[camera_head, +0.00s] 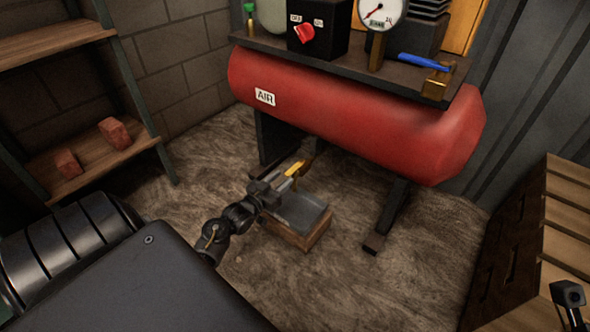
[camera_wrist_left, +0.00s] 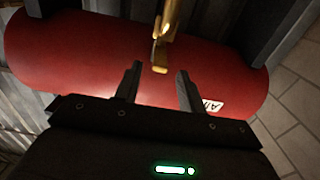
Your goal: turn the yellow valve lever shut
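The yellow valve lever (camera_head: 296,168) sits on a brass valve below the red air tank (camera_head: 350,110). In the left wrist view the lever's yellow end (camera_wrist_left: 160,69) shows between the tips of my left gripper (camera_wrist_left: 159,68), with the brass body (camera_wrist_left: 170,20) beyond it. The fingers are apart, with a gap on each side of the lever. In the head view my left gripper (camera_head: 281,184) is at the lever, above a grey tray (camera_head: 303,214); its fingers partly hide the lever. A dark part at the lower right edge (camera_head: 568,294) looks like my right gripper, far from the valve.
The tray rests on a wooden block (camera_head: 290,235) on the floor. A tank leg (camera_head: 388,215) stands to its right. A blue lever (camera_head: 424,62), a gauge (camera_head: 380,12) and a red switch knob (camera_head: 304,33) are on top of the tank. A wooden crate (camera_head: 510,240) stands at right.

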